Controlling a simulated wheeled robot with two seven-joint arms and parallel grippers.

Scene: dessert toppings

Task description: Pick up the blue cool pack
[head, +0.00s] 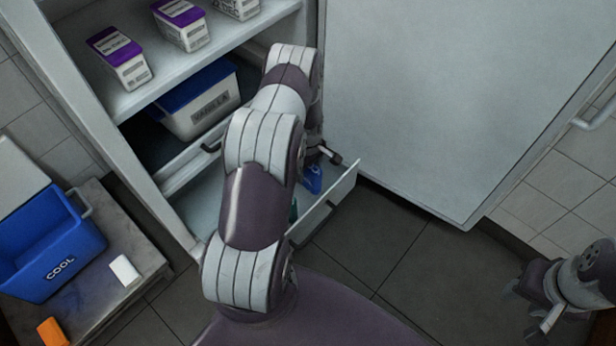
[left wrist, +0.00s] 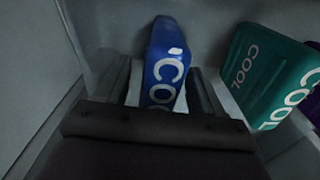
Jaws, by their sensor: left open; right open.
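The blue cool pack (left wrist: 166,68) stands in the open bottom drawer (head: 325,205) of the fridge. In the left wrist view it lies between the spread fingers of my left gripper (left wrist: 162,88), which is open; whether they touch it I cannot tell. In the head view only a small part of the blue pack (head: 313,180) shows; my left arm hides most of the gripper and drawer. My right gripper (head: 540,316) is open and empty at the lower right, far from the pack.
A green cool pack (left wrist: 270,75) stands to the right of the blue one, with a purple edge (left wrist: 315,50) beyond. The fridge door (head: 460,90) is open. A blue cool box (head: 50,245) stands left.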

